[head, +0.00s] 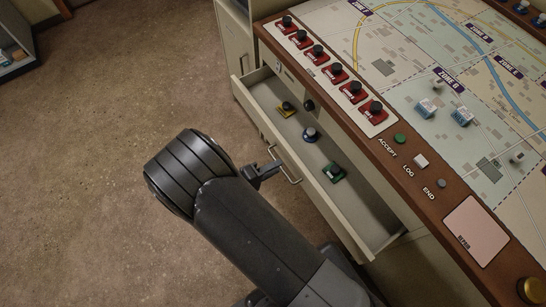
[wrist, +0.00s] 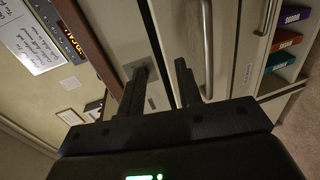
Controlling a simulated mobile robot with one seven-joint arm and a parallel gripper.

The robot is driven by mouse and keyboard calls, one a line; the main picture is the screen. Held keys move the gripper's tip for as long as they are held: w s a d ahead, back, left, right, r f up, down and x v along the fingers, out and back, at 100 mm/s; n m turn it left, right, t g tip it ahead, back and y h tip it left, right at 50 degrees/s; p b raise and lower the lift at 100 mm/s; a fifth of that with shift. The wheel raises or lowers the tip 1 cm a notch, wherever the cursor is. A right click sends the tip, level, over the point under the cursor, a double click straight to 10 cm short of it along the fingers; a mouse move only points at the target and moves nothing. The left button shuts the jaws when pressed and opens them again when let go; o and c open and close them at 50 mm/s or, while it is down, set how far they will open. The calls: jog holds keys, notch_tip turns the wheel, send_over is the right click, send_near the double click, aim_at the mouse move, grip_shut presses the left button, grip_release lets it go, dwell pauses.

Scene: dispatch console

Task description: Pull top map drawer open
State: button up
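The top map drawer (head: 340,215) stands pulled out from under the console, its inside in view. My gripper (head: 268,171) is just left of the handle in the head view. In the wrist view its two dark fingers (wrist: 162,72) are apart, with nothing clearly held between them. A metal bar handle (wrist: 207,50) shows to the right of the fingers there.
The wooden-edged map console (head: 400,165) with red switches rises right of the drawer. Open brown floor (head: 100,100) lies to the left. The wrist view shows a shelf with coloured binders (wrist: 285,42) at the right and a pinned notice (wrist: 30,40) at the left.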

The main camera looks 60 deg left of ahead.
jog(key=shift+r, duration=0.2)
jog(key=w+a+r+g, duration=0.2)
jog(key=a+r+g, duration=0.25)
jog(key=g, duration=0.85)
jog(key=x, duration=0.9)
jog(key=shift+d+f, duration=0.25)
jog(key=shift+f, duration=0.15)
grip_shut()
